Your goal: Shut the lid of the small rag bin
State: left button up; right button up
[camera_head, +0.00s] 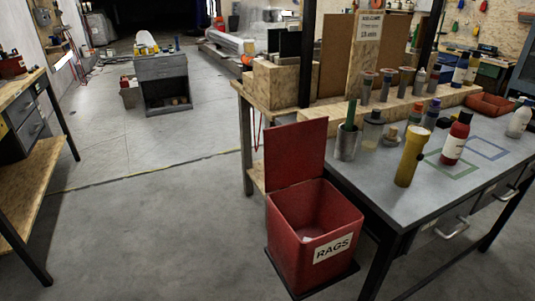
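The small rag bin (293,249) is a red square container with a white label reading "RAGS" on its front. It stands on the floor on a dark base, beside the left end of the grey workbench. Its red lid (295,152) is open and stands nearly upright at the back edge. Something pale lies inside the bin; I cannot tell what. Neither of my grippers shows in the head view.
The grey workbench (408,192) right of the bin holds a yellow flashlight (410,156), a red bottle (456,138) and a metal cup (347,142). Wooden shelving stands behind the lid. A wooden bench (30,205) is at far left. The floor (160,210) left of the bin is clear.

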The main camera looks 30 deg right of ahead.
aim_at(294, 153)
jog(key=i+j+u, duration=0.45)
jog(key=i+j, duration=0.3)
jog(key=i+z, duration=0.6)
jog(key=z, duration=0.15)
jog(key=i+j+z, duration=0.2)
jog(key=z, duration=0.15)
jog(key=i+z, duration=0.2)
jog(key=z, duration=0.2)
jog(key=i+j+z, duration=0.1)
jog(key=z, duration=0.35)
jog(key=i+j+z, duration=0.15)
jog(key=z, duration=0.25)
jog(key=i+j+z, duration=0.2)
jog(key=z, duration=0.2)
jog(key=i+j+z, duration=0.1)
jog(key=z, duration=0.35)
jog(key=j+z, duration=0.4)
jog(key=i+l, duration=0.05)
